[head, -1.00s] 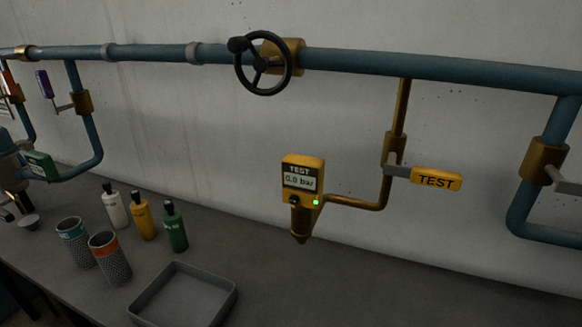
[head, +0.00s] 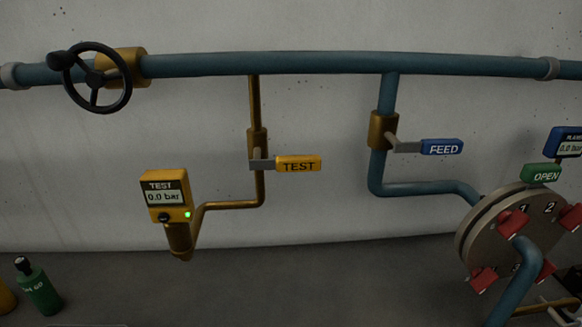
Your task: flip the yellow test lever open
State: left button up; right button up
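The yellow test lever (head: 298,164) is in the middle of the head view. Its yellow handle, marked TEST, sticks out to the right, level, across its upright brass pipe. A grey arm joins it to the brass valve body (head: 257,140). The yellow test gauge (head: 165,196) stands to the lower left, reads 0.0 bar and shows a green light. Neither of my grippers is in view.
A blue FEED lever (head: 441,147) sits to the right on its own valve. A round flange with red numbered clamps (head: 478,236) and a green OPEN tag (head: 541,173) are farther right. A black handwheel (head: 97,78) is upper left. A green bottle (head: 40,288) stands lower left.

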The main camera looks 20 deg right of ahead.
aim_at(311, 162)
jog(key=k, duration=0.45)
jog(key=l+z, duration=0.1)
jog(key=z, duration=1.55)
